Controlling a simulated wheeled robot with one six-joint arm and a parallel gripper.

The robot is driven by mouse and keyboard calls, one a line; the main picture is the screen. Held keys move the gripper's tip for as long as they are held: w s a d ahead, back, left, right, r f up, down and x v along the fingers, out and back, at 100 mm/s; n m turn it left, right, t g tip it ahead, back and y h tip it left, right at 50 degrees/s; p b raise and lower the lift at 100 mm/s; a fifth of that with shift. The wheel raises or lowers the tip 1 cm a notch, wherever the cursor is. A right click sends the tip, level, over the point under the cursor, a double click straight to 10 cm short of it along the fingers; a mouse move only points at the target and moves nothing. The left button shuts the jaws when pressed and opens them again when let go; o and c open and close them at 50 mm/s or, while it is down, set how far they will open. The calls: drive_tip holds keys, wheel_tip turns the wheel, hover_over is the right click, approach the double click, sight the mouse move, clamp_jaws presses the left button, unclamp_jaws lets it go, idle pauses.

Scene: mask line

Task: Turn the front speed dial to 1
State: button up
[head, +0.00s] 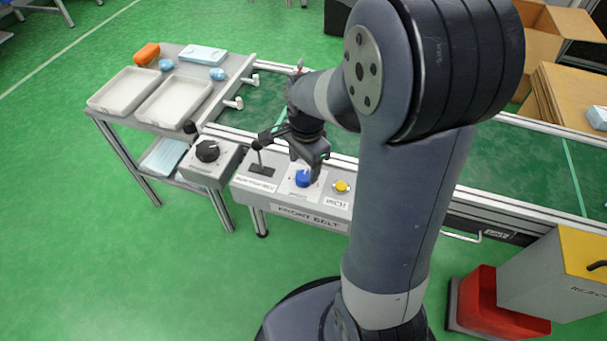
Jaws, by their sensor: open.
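The front belt control panel (282,211) is a light grey box on the front edge of the conveyor, labelled "FRONT BELT". A blue dial (303,179) with a pale pointer mark sits on a white plate in its middle. The dial's numbers are too small to read. My gripper (290,152) is open and empty, above the back of the panel, close behind the blue dial. I cannot tell whether it touches the dial. A black lever (259,158) stands left of the dial, and a yellow button (342,186) labelled "INCH" is on its right.
A grey box with a black knob (207,151) stands left of the panel. Beyond it, a table holds two white trays (126,91) and small packs. The green conveyor belt (500,165) runs right behind my arm. A red bin (490,304) and grey box stand lower right.

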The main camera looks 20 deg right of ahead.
sight(304, 176)
drive_tip(key=shift+w+f+b, duration=0.1)
drive_tip(key=shift+f+b, duration=0.3)
drive_tip(key=shift+f, duration=1.55)
drive_tip(key=shift+c, duration=0.5)
drive_tip(key=c, duration=0.9)
